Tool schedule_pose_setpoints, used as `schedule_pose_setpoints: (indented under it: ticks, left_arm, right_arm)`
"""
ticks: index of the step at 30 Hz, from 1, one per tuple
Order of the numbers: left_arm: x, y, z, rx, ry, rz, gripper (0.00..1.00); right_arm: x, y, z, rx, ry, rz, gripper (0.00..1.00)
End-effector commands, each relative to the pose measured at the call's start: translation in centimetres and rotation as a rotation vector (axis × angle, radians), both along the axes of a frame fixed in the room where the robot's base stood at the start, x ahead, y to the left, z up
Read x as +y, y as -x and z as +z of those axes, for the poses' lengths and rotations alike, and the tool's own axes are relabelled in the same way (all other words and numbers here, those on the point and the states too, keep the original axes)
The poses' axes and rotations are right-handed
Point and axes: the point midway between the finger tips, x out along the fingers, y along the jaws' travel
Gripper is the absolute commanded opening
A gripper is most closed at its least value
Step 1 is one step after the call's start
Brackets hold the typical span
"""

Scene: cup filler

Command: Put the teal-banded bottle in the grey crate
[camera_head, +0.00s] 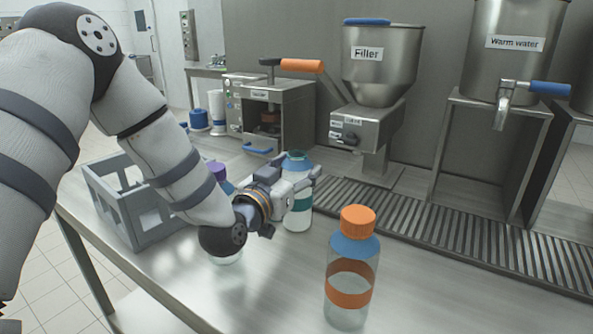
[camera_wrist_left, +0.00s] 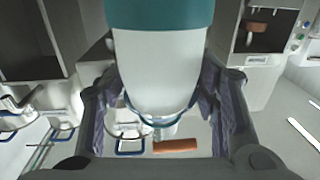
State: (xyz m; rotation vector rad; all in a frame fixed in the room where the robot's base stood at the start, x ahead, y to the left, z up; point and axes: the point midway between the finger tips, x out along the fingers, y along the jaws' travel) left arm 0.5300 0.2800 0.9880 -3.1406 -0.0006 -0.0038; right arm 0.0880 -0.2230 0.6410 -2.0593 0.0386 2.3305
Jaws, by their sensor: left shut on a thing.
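The teal-banded bottle (camera_head: 299,220) is upright near the middle of the head view, whitish with a teal band and a blue top. My left gripper (camera_head: 303,184) is shut around its upper part. In the left wrist view the bottle (camera_wrist_left: 158,70) fills the space between the two fingers. Its base is at or close to the counter; I cannot tell whether it touches. The grey crate (camera_head: 151,226) stands at the left on the counter, partly hidden behind my left arm. My right gripper is not in view.
An orange-capped bottle (camera_head: 352,268) stands at front right. A purple-capped bottle (camera_head: 217,170) is mostly hidden behind my left forearm. The filler (camera_head: 372,90), a grated drain (camera_head: 420,215) and the warm water tank (camera_head: 515,70) line the back.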

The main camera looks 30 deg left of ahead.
Motion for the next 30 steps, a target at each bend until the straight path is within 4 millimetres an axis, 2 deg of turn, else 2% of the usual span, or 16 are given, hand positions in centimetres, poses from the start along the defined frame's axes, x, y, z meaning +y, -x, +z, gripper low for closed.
schedule_pose_setpoints:
  ticks: [4,5,6,16,24,26,28,30]
  left_arm:
    - [0.0,0.0,-0.2,-0.003,0.000,0.000,0.00]
    - [0.0,0.0,-0.3,0.001,0.000,0.000,0.59]
    - [0.0,0.0,-0.3,0.001,0.000,0.000,0.63]
    - [0.0,0.2,0.1,0.000,0.000,0.000,0.63]
    - [0.0,5.7,-0.1,0.004,0.001,-0.001,0.63]
    - [0.0,6.6,-0.1,0.003,0.000,-0.001,0.63]
    - [0.0,7.2,0.0,0.002,0.000,0.000,0.77]
    - [0.0,7.5,0.1,-0.001,0.000,0.000,0.79]
  right_arm:
    - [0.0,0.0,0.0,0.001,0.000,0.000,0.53]
    - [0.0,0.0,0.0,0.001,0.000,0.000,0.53]
    - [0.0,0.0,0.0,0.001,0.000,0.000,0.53]
    - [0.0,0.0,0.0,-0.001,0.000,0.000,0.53]
    - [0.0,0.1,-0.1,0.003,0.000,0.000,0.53]
    - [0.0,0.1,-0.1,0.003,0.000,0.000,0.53]
    - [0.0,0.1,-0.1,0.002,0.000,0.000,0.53]
    - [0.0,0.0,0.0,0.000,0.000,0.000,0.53]
